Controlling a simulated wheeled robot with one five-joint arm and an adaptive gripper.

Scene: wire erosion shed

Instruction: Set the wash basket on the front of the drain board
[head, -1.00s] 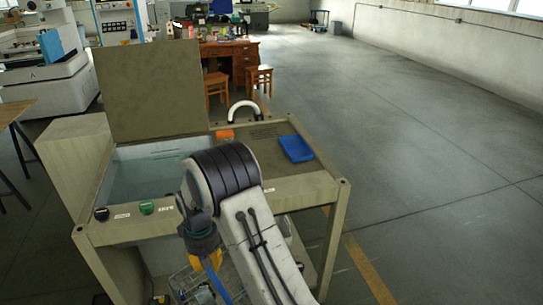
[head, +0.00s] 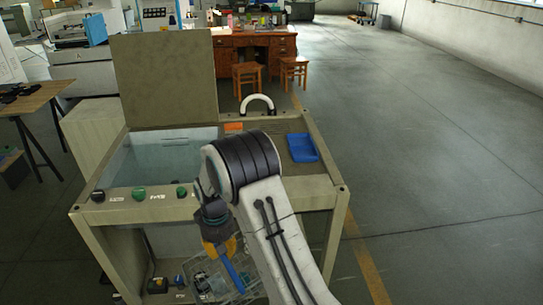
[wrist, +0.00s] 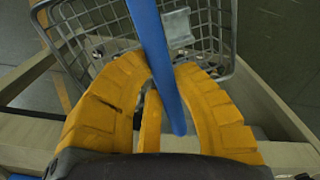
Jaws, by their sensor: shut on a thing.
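The wash basket (head: 262,272) is a grey wire basket with a blue bar handle (head: 231,272). My gripper (head: 221,252), with yellow fingers, is shut on that handle. The basket hangs at the bench's front, low in the head view and partly hidden by my arm. In the wrist view the blue handle (wrist: 152,45) passes between the yellow fingers (wrist: 165,90), with the basket mesh (wrist: 85,35) beyond. The drain board (head: 268,127) is the slotted right part of the bench top; my arm hides some of its front.
A blue tray (head: 302,147) lies on the drain board's right side. An orange block (head: 233,127) sits at the back. The open basin (head: 165,158) is on the left, with its raised lid (head: 165,75) behind. Knobs (head: 139,194) line the front rail. The floor right of the bench is clear.

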